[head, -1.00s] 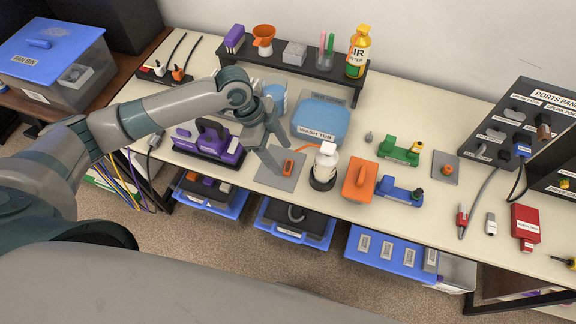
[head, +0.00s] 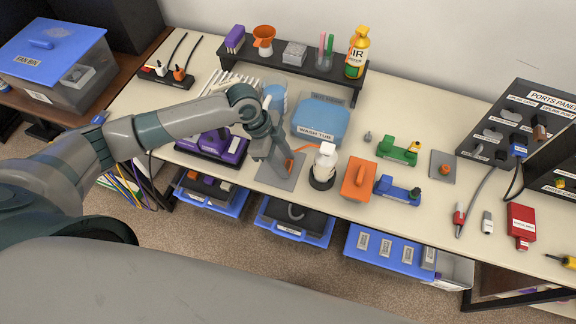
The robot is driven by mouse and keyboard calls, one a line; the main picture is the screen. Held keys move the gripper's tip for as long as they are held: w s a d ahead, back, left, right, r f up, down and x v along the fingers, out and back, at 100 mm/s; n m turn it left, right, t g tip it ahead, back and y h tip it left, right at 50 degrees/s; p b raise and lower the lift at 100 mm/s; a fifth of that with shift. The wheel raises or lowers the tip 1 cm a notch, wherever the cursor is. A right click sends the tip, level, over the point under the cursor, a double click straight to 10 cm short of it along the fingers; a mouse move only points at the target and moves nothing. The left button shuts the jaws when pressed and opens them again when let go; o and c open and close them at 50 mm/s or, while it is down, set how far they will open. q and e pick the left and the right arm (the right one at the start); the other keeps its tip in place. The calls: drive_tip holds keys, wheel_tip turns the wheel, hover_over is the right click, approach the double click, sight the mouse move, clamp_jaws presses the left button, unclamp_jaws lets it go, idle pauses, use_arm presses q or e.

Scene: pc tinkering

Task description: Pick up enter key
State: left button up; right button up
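A small orange piece (head: 290,164), possibly the enter key, shows on the grey square pad (head: 297,181) near the front edge of the table. It is mostly hidden behind my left gripper, and I see no label on it. My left gripper (head: 284,172) points down over the pad, with its fingertips at or just above the orange piece. The fingers overlap in this view, so I cannot tell whether they are open or shut on it. My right gripper is out of view.
A white bottle (head: 325,162) in a black holder stands just right of the pad. An orange block (head: 359,180) lies beyond it. A purple device (head: 213,146) is to the left, and the blue wash tub (head: 320,121) stands behind.

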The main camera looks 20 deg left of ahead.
sight(285, 165)
use_arm(q)
drive_tip(key=c, duration=0.3)
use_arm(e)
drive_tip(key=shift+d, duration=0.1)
use_arm(q)
drive_tip(key=shift+r, duration=0.1)
